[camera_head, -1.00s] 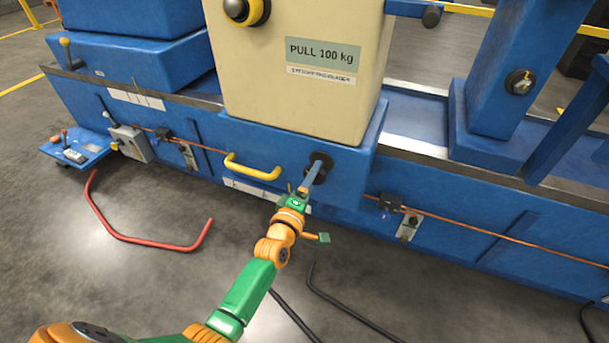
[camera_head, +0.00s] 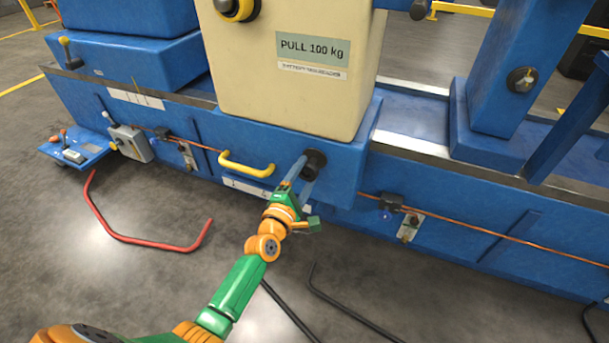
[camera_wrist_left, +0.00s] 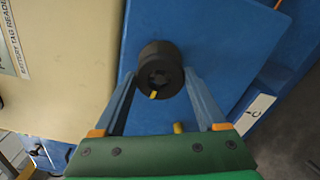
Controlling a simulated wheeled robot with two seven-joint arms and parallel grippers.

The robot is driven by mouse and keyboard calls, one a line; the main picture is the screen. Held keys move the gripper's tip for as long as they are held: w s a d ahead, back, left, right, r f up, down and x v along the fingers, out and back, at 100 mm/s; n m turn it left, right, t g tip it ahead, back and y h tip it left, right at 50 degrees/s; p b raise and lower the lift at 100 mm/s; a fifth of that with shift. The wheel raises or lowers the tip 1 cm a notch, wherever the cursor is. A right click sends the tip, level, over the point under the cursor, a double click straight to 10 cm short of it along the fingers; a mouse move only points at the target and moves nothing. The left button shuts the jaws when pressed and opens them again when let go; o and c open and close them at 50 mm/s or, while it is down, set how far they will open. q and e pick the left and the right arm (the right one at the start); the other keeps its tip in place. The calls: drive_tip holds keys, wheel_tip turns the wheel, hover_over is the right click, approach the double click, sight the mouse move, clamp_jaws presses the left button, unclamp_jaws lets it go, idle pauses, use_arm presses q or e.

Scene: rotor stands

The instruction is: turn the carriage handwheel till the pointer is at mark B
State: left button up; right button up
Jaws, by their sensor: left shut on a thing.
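The carriage (camera_head: 350,160) is a blue block under a cream housing. Its handwheel shows as a black round hub (camera_head: 315,160) on the front face. My left gripper (camera_head: 304,173) is shut on it; in the left wrist view the gripper (camera_wrist_left: 162,78) has one finger on each side of the black handwheel (camera_wrist_left: 160,62), which bears a yellow mark low on its rim. A white strip (camera_head: 243,187) lies at the carriage's lower edge, partly behind my gripper. I cannot make out the pointer or mark B. My right gripper is out of view.
A yellow grab handle (camera_head: 246,165) sits left of the handwheel. A red bent bar (camera_head: 140,240) and black bars (camera_head: 340,305) are on the floor. A copper-coloured rod (camera_head: 480,234) runs along the bed.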

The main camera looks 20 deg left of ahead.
use_arm(q)
drive_tip(key=o, duration=1.5)
